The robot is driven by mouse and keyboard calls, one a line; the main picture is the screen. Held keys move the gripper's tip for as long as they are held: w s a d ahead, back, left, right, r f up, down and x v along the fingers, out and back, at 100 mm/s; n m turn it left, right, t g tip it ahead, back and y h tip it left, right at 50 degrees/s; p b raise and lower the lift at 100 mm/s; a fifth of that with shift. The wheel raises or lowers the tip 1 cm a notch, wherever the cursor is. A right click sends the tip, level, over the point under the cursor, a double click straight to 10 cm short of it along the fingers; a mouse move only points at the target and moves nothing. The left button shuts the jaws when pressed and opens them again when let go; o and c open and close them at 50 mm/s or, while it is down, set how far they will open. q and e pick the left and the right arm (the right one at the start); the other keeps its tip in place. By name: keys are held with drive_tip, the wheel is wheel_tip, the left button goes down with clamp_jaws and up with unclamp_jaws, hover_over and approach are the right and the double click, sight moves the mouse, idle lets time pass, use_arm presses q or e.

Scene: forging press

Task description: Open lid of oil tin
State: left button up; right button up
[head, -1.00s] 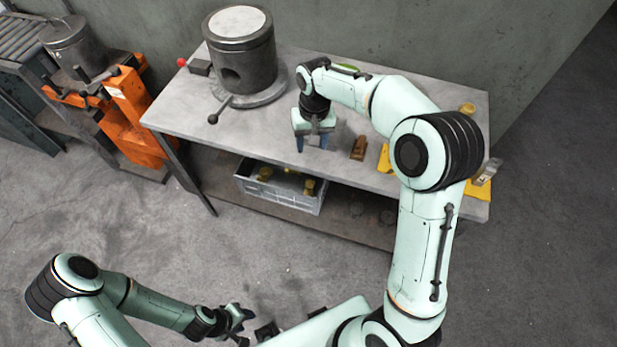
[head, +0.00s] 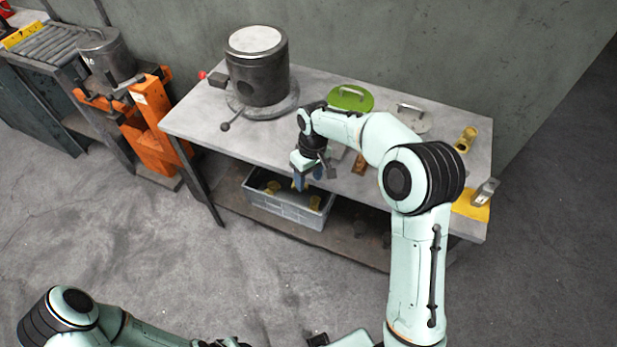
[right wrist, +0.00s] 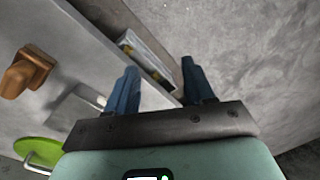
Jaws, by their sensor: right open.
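A flat green round lid-like disc with a metal handle (head: 350,97) lies near the back of the table; it also shows at the lower left of the right wrist view (right wrist: 38,151). I cannot tell whether it belongs to the oil tin, and no tin is clearly recognisable. My right gripper (head: 309,179) is open and empty at the table's front edge, apart from the disc and nearer the front. Its two blue fingers stand apart in the right wrist view (right wrist: 160,72). My left gripper (head: 228,343) is mostly cut off at the bottom edge.
A dark cylindrical vessel (head: 258,75) stands at the table's (head: 205,122) back left. A grey crate (head: 287,207) is on the lower shelf. A brown block (head: 359,164), a grey disc with a handle (head: 411,117) and a brass piece (head: 466,139) are on the right half.

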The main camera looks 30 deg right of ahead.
idle(0.3)
drive_tip(key=s+a+f+m+y, duration=0.1)
drive_tip(key=s+a+f, duration=0.3)
drive_tip(key=s+f, duration=0.5)
drive_tip(key=s+a+f+m+y, duration=0.1)
drive_tip(key=s+a+f+m, duration=0.2)
drive_tip(key=s+f, duration=0.6)
wheel_tip(320, 180, down, 9)
drive_tip(key=shift+s+a+r+g+y, duration=0.15)
drive_tip(key=shift+s+a+g+y, duration=0.2)
drive_tip(key=shift+a, duration=0.2)
drive_tip(key=s, duration=0.3)
drive_tip(key=s+a+f+m, duration=0.1)
drive_tip(key=s, duration=0.2)
drive_tip(key=s+a+f+m, duration=0.1)
drive_tip(key=s, duration=0.3)
drive_tip(key=shift+s+a+f, duration=0.1)
drive_tip(key=shift+f, duration=0.1)
